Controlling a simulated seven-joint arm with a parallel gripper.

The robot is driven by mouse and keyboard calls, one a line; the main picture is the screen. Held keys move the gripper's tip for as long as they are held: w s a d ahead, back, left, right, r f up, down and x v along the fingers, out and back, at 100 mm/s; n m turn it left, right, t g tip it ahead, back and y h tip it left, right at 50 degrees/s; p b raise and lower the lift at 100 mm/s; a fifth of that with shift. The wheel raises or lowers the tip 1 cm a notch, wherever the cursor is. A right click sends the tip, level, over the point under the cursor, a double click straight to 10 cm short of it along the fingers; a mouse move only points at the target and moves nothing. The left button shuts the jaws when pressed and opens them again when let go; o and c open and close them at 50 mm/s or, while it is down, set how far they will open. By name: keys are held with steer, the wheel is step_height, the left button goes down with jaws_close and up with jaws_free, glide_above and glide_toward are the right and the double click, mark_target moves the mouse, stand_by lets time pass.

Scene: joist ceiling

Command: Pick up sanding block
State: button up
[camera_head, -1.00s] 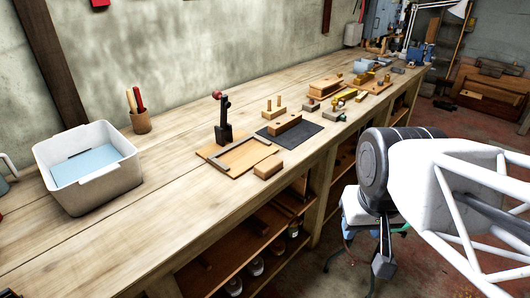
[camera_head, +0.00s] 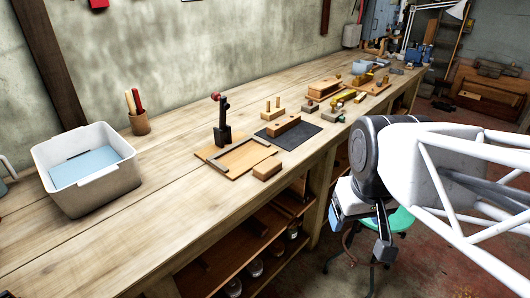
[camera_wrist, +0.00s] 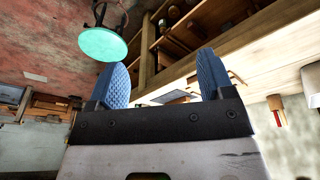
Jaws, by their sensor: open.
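A small plain wooden block (camera_head: 267,169) lies near the bench's front edge, beside a flat board with a grey frame (camera_head: 238,157). A longer wooden block (camera_head: 284,126) lies on a dark mat (camera_head: 305,134). Small grey-topped blocks (camera_head: 310,106) lie farther along. I cannot tell for sure which one is the sanding block. My gripper (camera_head: 384,252) hangs in front of the bench, apart from all of them. In the wrist view its two blue ridged fingers (camera_wrist: 163,78) are spread with nothing between them.
The wooden bench (camera_head: 180,200) has open shelves below. A white tub (camera_head: 85,185), a pot of tools (camera_head: 140,123) and an upright black clamp-like tool (camera_head: 222,120) stand on it. A green-seated stool (camera_head: 400,220) is behind my gripper.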

steer(key=w+a+r+n, duration=0.1)
steer(key=w+a+n, duration=0.1)
steer(key=w+n, duration=0.6)
steer(key=n+g, duration=0.3)
steer(key=n, duration=1.4)
glide_above(269, 164)
steer(key=f, duration=1.2)
steer(key=shift+s+d+f, duration=0.15)
steer(key=shift+s+d, duration=0.05)
steer(key=shift+s, duration=0.15)
steer(key=shift+w+a+f+n, duration=0.2)
steer(key=shift+w+f+n, duration=0.1)
steer(key=shift+w+n, duration=0.1)
steer(key=shift+f, duration=1.35)
